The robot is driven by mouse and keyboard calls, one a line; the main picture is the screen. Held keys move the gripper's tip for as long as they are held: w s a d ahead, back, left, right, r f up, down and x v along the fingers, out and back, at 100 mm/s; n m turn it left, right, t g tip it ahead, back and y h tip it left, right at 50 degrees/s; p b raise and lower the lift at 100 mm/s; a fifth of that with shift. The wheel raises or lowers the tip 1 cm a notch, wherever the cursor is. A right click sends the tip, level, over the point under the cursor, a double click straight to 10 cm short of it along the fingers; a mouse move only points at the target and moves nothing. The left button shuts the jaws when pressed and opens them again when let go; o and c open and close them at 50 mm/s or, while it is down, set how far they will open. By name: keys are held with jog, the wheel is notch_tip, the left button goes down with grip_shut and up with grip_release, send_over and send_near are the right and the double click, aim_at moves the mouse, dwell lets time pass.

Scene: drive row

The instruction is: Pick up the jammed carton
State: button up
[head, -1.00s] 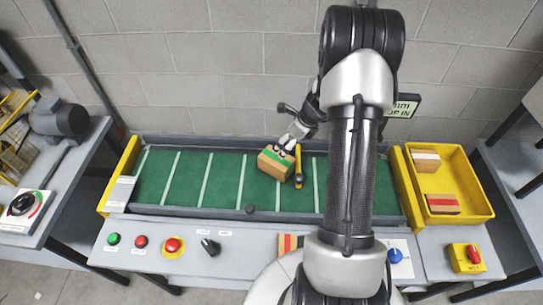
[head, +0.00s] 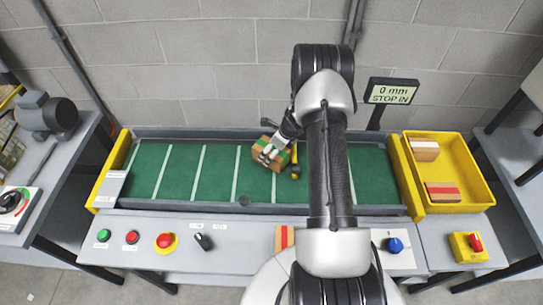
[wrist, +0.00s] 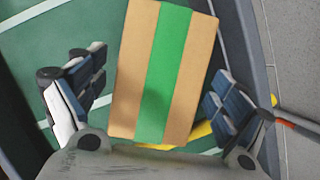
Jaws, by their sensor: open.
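The brown carton with a green stripe (head: 259,163) sits at an angle on the green conveyor belt (head: 215,175), right of the belt's middle. A yellow bar (head: 295,172) stands close at its right; I cannot tell if they touch. My gripper (head: 272,150) is over the carton and partly hides it in the head view. In the wrist view the carton (wrist: 163,70) lies between the two spread fingers of my open gripper (wrist: 160,72), with a gap on each side. A piece of the yellow bar (wrist: 200,132) shows past the carton's lower edge.
A yellow bin (head: 478,200) at right holds two striped cartons. Another striped carton (head: 283,238) is partly hidden by my arm at the front panel. A display (head: 392,91) reading "0 mm STOP IN" stands behind the belt. Buttons and knobs line the front panel.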

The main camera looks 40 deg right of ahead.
jog(key=shift+w+a+f, duration=0.15)
jog(key=shift+w+f, duration=0.1)
jog(key=shift+f, duration=0.3)
jog(key=shift+f, duration=0.25)
jog(key=shift+c, duration=0.2)
jog(key=c, duration=1.4)
jog(key=shift+r, duration=0.1)
